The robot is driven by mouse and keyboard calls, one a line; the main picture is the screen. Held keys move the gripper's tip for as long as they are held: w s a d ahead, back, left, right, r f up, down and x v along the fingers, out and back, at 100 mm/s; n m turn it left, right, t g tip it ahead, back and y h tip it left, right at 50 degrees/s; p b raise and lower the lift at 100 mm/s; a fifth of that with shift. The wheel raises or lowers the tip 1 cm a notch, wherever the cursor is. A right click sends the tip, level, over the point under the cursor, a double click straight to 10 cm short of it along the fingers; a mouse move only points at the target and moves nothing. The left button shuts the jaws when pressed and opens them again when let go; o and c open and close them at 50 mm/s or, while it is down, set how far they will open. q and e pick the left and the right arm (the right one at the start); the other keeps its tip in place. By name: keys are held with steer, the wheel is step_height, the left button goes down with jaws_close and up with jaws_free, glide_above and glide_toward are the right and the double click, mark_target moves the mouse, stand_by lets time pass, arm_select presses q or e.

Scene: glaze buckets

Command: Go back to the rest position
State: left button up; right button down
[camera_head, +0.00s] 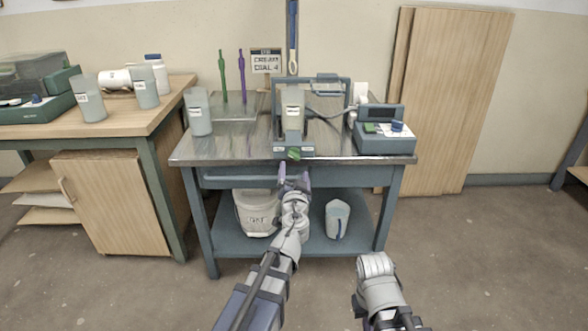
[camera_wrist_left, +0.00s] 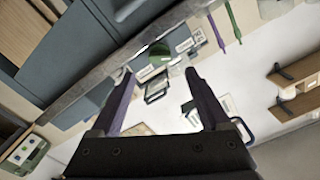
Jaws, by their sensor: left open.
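My left gripper (camera_head: 294,178) is in front of the metal workbench (camera_head: 235,150), near its front edge, below a green knob (camera_head: 294,153). In the left wrist view its two fingers (camera_wrist_left: 160,85) are apart with nothing between them; the green knob (camera_wrist_left: 158,50) shows beyond the fingertips. My right arm (camera_head: 378,285) shows at the lower right, in front of the bench, but its gripper does not show.
On the bench stand a clear cup (camera_head: 198,112), a teal device with a cup (camera_head: 292,110) and a control box (camera_head: 385,130). A white bucket (camera_head: 257,212) and a jug (camera_head: 337,219) are on the lower shelf. Open floor lies right of the bench.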

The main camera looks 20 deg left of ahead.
arm_select(q)
steer(key=s+d+f+n+g+y, duration=0.1)
steer(key=s+d+f+n+g, duration=0.15)
steer(key=s+f+g, duration=0.8)
steer(key=s+d+f+m+g+h, duration=0.2)
steer(key=s+d+f+g, duration=0.3)
steer(key=s, duration=0.4)
steer(key=s+d+f+m+g+h, duration=0.25)
steer(key=s+d+f, duration=0.4)
steer(key=s, duration=0.35)
step_height(320, 180, up, 38)
steer(key=p, duration=3.8)
steer(key=shift+w+d+n, duration=0.25)
steer(key=shift+w+n, duration=0.15)
